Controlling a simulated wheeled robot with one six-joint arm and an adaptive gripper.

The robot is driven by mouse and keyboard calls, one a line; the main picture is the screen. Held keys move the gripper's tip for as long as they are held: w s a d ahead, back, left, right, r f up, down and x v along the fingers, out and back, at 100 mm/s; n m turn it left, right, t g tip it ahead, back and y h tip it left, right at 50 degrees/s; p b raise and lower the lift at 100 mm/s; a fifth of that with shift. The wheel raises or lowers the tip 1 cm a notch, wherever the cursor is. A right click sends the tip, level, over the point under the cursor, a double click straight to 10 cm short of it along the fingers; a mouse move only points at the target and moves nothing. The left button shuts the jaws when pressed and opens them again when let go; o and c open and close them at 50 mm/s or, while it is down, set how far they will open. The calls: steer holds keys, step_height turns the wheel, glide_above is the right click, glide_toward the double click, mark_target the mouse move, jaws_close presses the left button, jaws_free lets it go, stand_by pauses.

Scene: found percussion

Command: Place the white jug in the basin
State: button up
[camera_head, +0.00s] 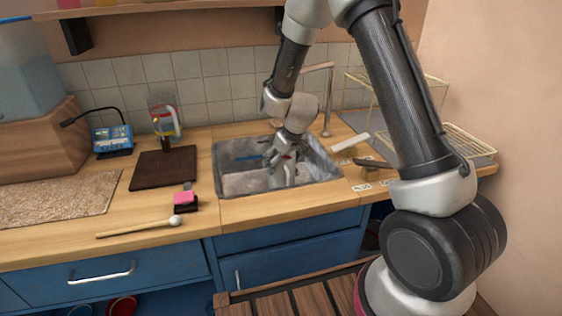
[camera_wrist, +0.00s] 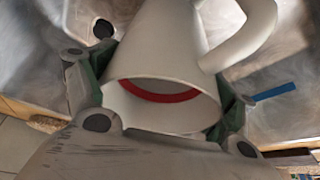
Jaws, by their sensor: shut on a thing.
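The white jug (camera_wrist: 160,50) fills the middle of the wrist view, with its mouth toward the camera, a curved handle at upper right and a red band inside the mouth. My gripper (camera_wrist: 165,105) is shut on it, with a finger on each side near the rim. In the head view my gripper (camera_head: 281,158) reaches down into the metal basin (camera_head: 219,160), and the jug (camera_head: 290,173) is mostly hidden by it. The basin's grey metal also shows around the jug in the wrist view (camera_wrist: 285,60). I cannot tell whether the jug touches the basin floor.
A blue stick (camera_head: 247,157) lies at the basin's left side. A tap (camera_head: 328,100) stands behind it and a wire rack (camera_head: 470,140) at right. A dark board (camera_head: 160,169), pink block (camera_head: 185,198) and mallet (camera_head: 140,228) lie left of it.

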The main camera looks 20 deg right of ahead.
steer(key=shift+a, duration=0.1)
steer(key=o, duration=1.6)
steer(key=shift+c, duration=0.2)
steer(key=v, duration=1.2)
steer(key=shift+s+r, duration=0.1)
steer(key=s+d+r+m, duration=0.2)
steer(key=s+d+r, duration=0.5)
steer(key=s+r, duration=0.5)
steer(key=s+d+r+m, duration=0.1)
steer(key=s+d+r, duration=0.1)
steer(key=s, duration=0.7)
steer(key=s+d+r+m+h, duration=0.1)
steer(key=s+d, duration=0.3)
steer(key=s, duration=0.5)
steer(key=shift+d+r+h, duration=0.25)
steer(key=shift+r+h, duration=0.05)
steer(key=shift+r, duration=0.45)
